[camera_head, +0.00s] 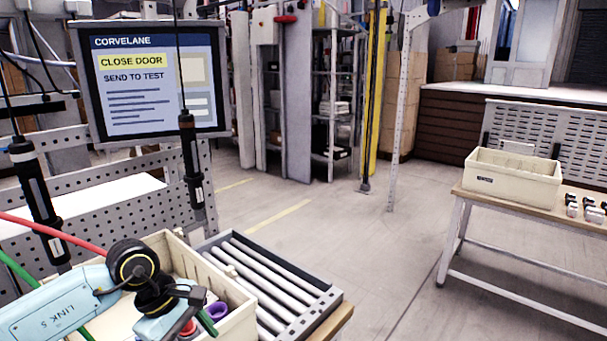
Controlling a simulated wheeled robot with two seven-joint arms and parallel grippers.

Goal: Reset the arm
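My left arm, pale blue with black joints, comes in at the lower left and reaches over a cream bin (238,318). My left gripper (188,322) is a dark shape at the bin, low in the picture. Its fingers are small and partly hidden, so I cannot tell whether they are open or shut. Two black screwdrivers hang upright on cables, one (36,195) at the left and one (191,160) in front of the screen's right edge. The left arm is apart from the hanging one near the screen. My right gripper is not in view.
A roller tray (275,285) lies right of the bin. A screen (155,85) reading "CLOSE DOOR" stands behind a perforated metal frame (110,205). A red and a green hose cross the lower left. A table at the right carries another cream bin (512,182). The floor between is clear.

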